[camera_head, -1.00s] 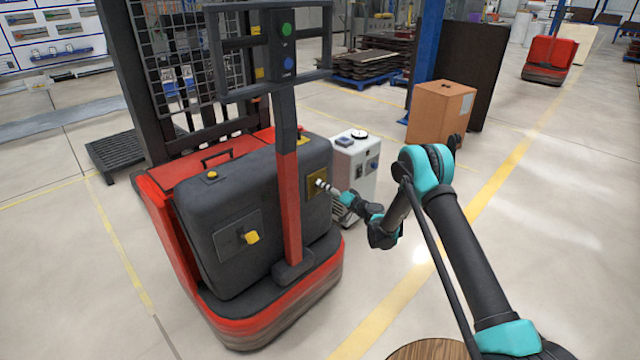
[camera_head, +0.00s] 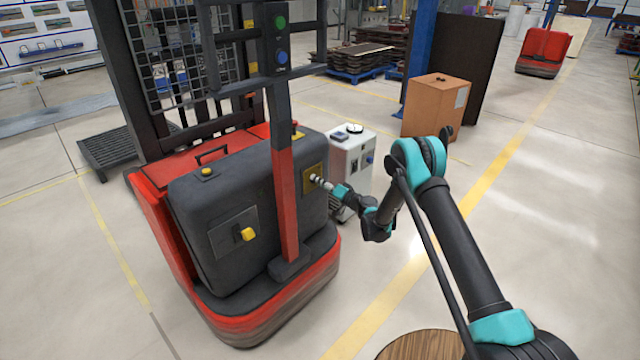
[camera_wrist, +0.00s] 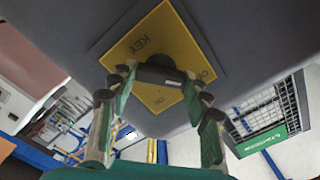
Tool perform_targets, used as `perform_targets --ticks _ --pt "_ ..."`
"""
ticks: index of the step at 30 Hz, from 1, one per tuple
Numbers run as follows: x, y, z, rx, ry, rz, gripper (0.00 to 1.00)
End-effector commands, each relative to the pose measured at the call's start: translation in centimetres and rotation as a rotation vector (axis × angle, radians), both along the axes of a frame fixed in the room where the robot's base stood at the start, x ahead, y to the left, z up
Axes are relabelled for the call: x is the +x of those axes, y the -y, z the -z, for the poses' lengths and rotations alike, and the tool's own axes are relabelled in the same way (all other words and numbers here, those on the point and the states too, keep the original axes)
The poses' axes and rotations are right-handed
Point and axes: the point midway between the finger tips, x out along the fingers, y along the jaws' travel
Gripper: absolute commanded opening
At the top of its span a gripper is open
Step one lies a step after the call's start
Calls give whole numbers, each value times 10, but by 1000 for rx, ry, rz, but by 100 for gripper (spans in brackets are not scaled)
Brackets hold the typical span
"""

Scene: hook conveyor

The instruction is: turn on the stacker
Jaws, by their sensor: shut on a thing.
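The stacker (camera_head: 250,318) is a red and dark grey machine with a mast, standing left of my arm. On the right side of its grey housing is a yellow key plate (camera_head: 312,176). In the wrist view the yellow plate (camera_wrist: 178,42) carries the word KEY and smaller position marks, and looks tilted. A dark key (camera_wrist: 158,74) stands out from its middle. My gripper (camera_wrist: 160,79) has a finger at each side of the key and is shut on it. In the head view my gripper (camera_head: 318,180) is small, right at the plate.
A yellow knob (camera_head: 247,234) sits on the housing's front. A red post (camera_head: 285,195) with green and blue buttons rises close left of my gripper. Behind stand a white cabinet (camera_head: 352,160) and a cardboard box (camera_head: 436,105).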

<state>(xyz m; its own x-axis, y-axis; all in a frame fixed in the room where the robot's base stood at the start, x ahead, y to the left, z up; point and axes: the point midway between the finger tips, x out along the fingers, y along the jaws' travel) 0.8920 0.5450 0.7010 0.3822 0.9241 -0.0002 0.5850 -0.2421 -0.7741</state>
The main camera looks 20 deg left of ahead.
Motion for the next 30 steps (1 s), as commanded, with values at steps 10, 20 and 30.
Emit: perform_targets --ticks 10,20,30 --pt "0 1 0 62 -151 1 19" --pt "1 1 1 178 -431 1 19" --pt "1 2 2 301 -729 2 19"
